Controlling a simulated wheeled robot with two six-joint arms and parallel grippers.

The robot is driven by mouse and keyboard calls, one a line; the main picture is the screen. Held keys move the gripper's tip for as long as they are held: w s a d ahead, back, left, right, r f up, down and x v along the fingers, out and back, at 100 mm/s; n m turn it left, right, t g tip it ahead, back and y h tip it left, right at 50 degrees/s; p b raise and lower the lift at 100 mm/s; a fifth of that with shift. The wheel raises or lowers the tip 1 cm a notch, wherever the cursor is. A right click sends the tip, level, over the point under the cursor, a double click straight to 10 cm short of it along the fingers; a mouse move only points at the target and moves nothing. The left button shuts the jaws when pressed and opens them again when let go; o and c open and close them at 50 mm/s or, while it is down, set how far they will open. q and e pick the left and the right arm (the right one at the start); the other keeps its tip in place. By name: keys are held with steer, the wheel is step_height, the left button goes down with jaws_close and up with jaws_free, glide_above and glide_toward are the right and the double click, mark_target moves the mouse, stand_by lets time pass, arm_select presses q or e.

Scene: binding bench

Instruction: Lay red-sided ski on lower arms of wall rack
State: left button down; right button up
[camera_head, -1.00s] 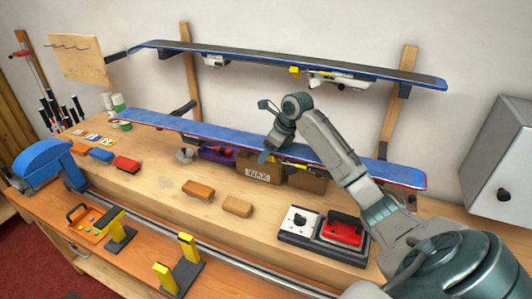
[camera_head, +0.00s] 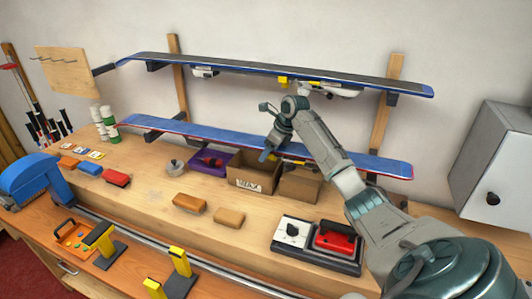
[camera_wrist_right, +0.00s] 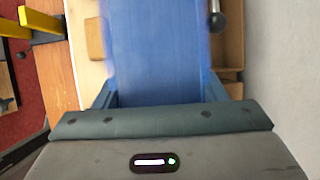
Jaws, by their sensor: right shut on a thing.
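The red-sided ski (camera_head: 215,133), blue on top, lies nearly level along the wall below the upper ski. My right gripper (camera_head: 270,148) is shut on it near its middle. In the right wrist view the blue ski (camera_wrist_right: 155,50) runs between the two fingers (camera_wrist_right: 160,95). The wall rack has two wooden uprights (camera_head: 388,100). Its dark lower arms show just under the ski at the left (camera_head: 152,135) and right (camera_head: 371,178); whether the ski touches them I cannot tell. My left gripper is not in view.
A blue-edged ski (camera_head: 260,72) lies on the upper arms above. A WAX box (camera_head: 250,180), another cardboard box (camera_head: 300,185) and a purple tray (camera_head: 210,162) stand below the held ski. A grey cabinet (camera_head: 495,165) is at the right.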

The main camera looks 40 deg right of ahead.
steer(key=shift+w+d+r, duration=0.15)
steer(key=shift+w+d, duration=0.1)
steer(key=shift+d, duration=0.1)
steer(key=shift+d+f, duration=0.1)
steer(key=shift+f, duration=0.15)
step_height(320, 180, down, 3)
steer(key=shift+r, duration=0.2)
steer(key=shift+f, duration=0.3)
stand_by(0.4)
steer(key=o, duration=1.6)
steer(key=shift+s, duration=0.15)
steer(key=b+v, duration=0.4)
steer(key=v, duration=0.6)
steer(key=shift+s+r, duration=0.15)
steer(key=shift+r, duration=0.3)
